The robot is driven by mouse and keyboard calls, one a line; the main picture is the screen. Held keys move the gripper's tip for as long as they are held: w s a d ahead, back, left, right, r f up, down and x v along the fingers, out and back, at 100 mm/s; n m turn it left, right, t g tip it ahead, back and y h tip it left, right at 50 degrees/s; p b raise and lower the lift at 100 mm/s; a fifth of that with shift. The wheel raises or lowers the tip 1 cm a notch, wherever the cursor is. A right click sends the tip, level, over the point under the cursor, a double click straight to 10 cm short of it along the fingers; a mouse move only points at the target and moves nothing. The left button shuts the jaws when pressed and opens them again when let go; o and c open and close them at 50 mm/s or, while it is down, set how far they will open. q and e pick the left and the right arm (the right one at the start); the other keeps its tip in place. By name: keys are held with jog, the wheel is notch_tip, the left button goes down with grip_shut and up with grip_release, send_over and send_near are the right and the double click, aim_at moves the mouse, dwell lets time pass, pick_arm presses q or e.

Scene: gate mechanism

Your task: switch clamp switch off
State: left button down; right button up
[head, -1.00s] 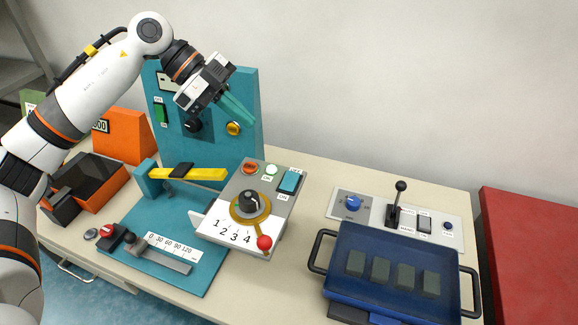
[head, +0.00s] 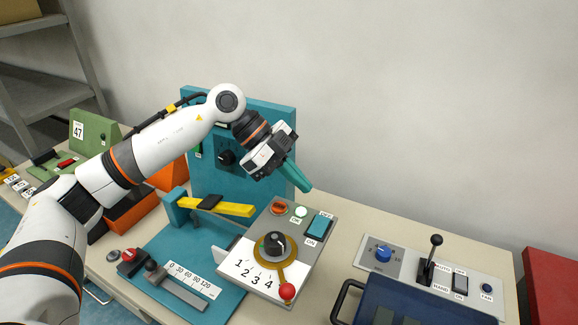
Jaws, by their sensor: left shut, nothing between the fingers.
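A teal rocker switch (head: 320,226) labelled OFF at its upper end and ON at its lower end sits at the upper right of a grey and white control box (head: 250,262). I cannot tell from the labels which is the clamp switch. My left gripper (head: 303,186) is shut and empty, its teal fingers pointing down and right. In the picture its tips are just above the teal rocker, apparently apart from it. My right gripper is not in view.
A teal upright panel (head: 228,188) stands behind. A yellow bar (head: 235,209) is left of the box. A blue tray (head: 400,300) is at lower right.

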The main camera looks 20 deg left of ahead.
aim_at(329, 223)
pick_arm(q)
jog(key=p+x, duration=0.1)
jog(key=x, duration=0.3)
jog(key=shift+r, duration=0.1)
jog(key=f, duration=0.3)
jog(key=shift+w+d+f+p, duration=0.25)
jog(key=shift+d+f+p, duration=0.05)
jog(key=shift+p, duration=0.1)
jog(key=shift+f, duration=0.55)
jog(key=shift+w, duration=0.1)
